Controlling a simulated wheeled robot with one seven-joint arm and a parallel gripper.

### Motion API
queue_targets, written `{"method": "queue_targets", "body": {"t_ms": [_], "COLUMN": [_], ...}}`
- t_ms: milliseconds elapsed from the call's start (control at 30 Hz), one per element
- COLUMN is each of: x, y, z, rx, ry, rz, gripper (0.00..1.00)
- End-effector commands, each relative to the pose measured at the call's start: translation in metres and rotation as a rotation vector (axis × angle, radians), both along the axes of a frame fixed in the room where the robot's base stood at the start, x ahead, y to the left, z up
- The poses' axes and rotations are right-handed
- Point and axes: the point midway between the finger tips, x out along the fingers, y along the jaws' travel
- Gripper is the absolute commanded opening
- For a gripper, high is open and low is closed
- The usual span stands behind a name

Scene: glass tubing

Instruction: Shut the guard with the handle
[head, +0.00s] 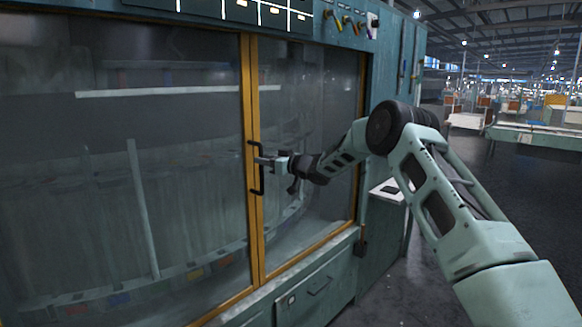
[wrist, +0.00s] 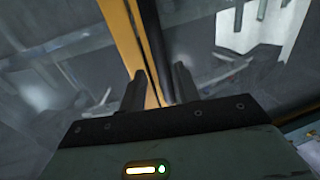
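The guard (head: 310,120) is a glass panel in a yellow-orange frame on the front of a teal cabinet. Its upright edge post stands close beside the post of the left glass panel (head: 110,190), with only a narrow dark line between them. A black bar handle (head: 261,182) is on that post. My gripper (head: 264,161) is at the handle, about mid-height, and hides part of it. In the wrist view my gripper's two fingers (wrist: 158,88) are apart, with the yellow post (wrist: 126,45) and a dark upright bar showing between them. Whether they touch the bar is unclear.
A drawer (head: 312,288) lies below the guard. A small white shelf (head: 388,190) sticks out at the cabinet's right side. Tools hang on the cabinet top (head: 345,22). Open floor (head: 480,200) lies to the right, with benches farther back.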

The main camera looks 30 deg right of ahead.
Motion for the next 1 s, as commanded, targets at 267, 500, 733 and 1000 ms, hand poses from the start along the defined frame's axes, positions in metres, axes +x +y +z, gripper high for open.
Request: {"method": "queue_targets", "body": {"t_ms": [267,500,733,1000], "x": [-0.057,-0.104,-0.133,-0.14], "y": [-0.031,-0.056,-0.07,-0.073], "z": [-0.004,-0.003,-0.001,0.0], "rx": [-0.003,-0.002,0.0,0.0], "ry": [0.0,0.0,-0.001,-0.001], "rz": [-0.005,-0.006,-0.005,-0.003], "gripper": [0.32,0.32,0.32,0.32]}}
